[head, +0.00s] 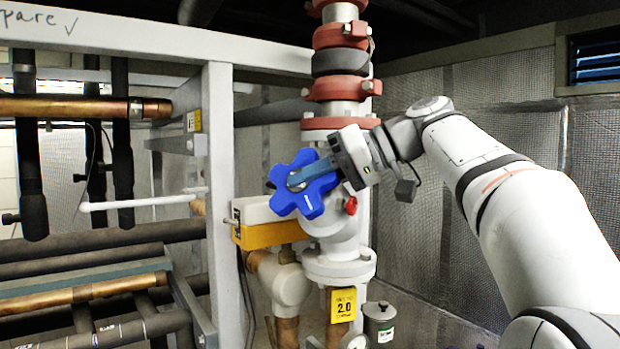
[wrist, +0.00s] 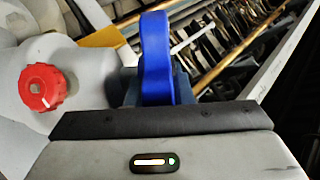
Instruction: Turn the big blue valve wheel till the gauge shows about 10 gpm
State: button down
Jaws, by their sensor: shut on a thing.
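The big blue valve wheel (head: 283,202) is a lobed wheel on the front of the white valve body (head: 338,245), in the middle of the head view. My gripper (head: 310,172) reaches it from the right and is shut on its rim. In the wrist view, the wheel (wrist: 155,50) shows edge-on, rising from between the jaws, which are mostly hidden behind the gripper's dark front edge. A round dial (head: 355,342), perhaps the gauge, is cut off at the bottom of the head view. Its reading cannot be made out.
A small red knob (head: 351,206) sits close right of the wheel; it also shows in the wrist view (wrist: 42,88). A yellow box (head: 268,235) is just below left. A white frame post (head: 222,180) stands left.

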jog(key=c, duration=1.3)
grip_release()
jog(key=shift+d, duration=0.1)
jog(key=v, duration=0.7)
jog(key=shift+s+d+r+b, duration=0.1)
jog(key=shift+d+r+b, duration=0.05)
jog(key=shift+d+b, duration=0.2)
jog(key=shift+a, duration=0.1)
